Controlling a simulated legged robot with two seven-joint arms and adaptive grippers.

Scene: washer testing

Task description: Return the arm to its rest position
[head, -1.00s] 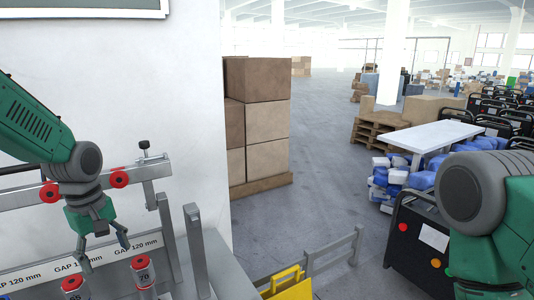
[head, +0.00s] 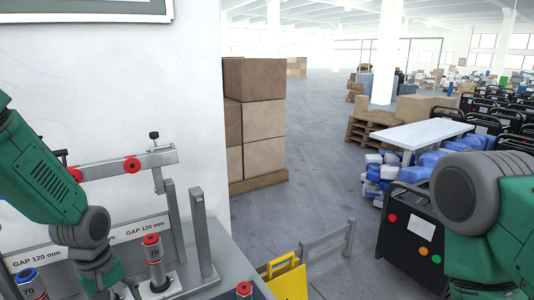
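My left arm (head: 45,180) comes in from the left and hangs down at the bottom left. Its gripper (head: 118,290) is low in the picture and cut by the bottom edge, so how far its fingers are apart is unclear. A silver cylinder with a red top (head: 152,258) stands just right of the gripper, seemingly apart from it. A blue-topped cylinder (head: 30,283) stands to its left. My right arm (head: 480,200) shows at the right edge; its gripper is out of view.
A metal rail with red rings (head: 132,165) and a "GAP 120 mm" strip (head: 140,232) run behind the gripper. Upright metal posts (head: 200,230) stand at right. Another red top (head: 244,290) shows at the bottom. Stacked boxes (head: 260,135) and a dark machine (head: 410,225) stand beyond.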

